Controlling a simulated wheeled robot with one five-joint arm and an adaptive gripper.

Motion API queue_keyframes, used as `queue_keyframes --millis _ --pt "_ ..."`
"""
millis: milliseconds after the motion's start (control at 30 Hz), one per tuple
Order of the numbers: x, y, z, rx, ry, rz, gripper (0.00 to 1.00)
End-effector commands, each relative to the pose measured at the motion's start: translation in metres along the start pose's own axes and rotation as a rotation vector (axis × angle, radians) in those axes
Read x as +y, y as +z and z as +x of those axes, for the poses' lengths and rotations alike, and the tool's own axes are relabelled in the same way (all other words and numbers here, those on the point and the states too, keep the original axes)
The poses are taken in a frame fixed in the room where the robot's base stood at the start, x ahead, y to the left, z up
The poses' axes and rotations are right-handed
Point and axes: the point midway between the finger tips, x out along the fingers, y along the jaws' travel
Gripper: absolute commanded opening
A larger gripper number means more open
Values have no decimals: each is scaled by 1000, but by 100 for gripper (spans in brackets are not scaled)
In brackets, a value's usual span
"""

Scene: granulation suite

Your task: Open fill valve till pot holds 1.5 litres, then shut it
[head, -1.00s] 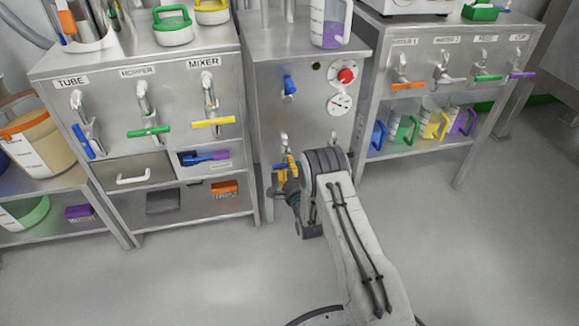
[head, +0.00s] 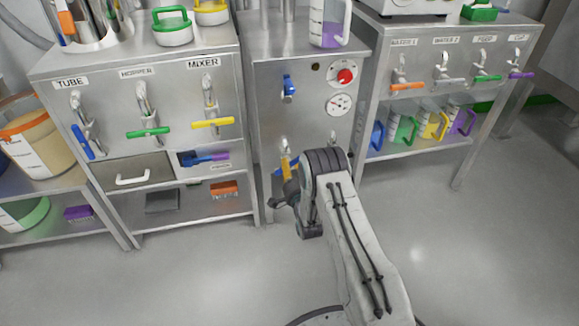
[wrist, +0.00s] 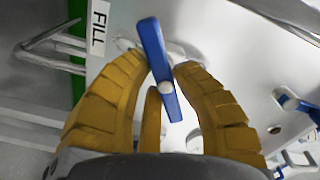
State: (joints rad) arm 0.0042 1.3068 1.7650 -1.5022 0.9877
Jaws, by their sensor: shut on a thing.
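In the wrist view, a blue valve handle (wrist: 160,68) with a pale centre stud sits beside a white FILL label (wrist: 98,28). It lies roughly along the label's length, slightly tilted. My gripper (wrist: 158,82) has its yellow fingers closed around it. In the head view my gripper (head: 286,165) is low on the front of the middle steel cabinet (head: 300,122), and my arm hides much of that valve. Above are a red knob (head: 346,76) and a round dial (head: 340,104), too small to read. Which vessel is the pot I cannot tell.
A clear jug with purple (head: 328,30) stands on top. The left cabinet has TUBE, HOPPER and MIXER valves (head: 211,123). Several coloured jugs (head: 404,126) stand on the right shelf. The floor in front is clear.

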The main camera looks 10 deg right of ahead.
Motion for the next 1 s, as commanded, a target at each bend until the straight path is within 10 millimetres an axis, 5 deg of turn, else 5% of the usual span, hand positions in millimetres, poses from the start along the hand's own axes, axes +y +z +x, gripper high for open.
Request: queue_keyframes --millis 1000 --pt "1 -2 -1 -6 9 -875 0"
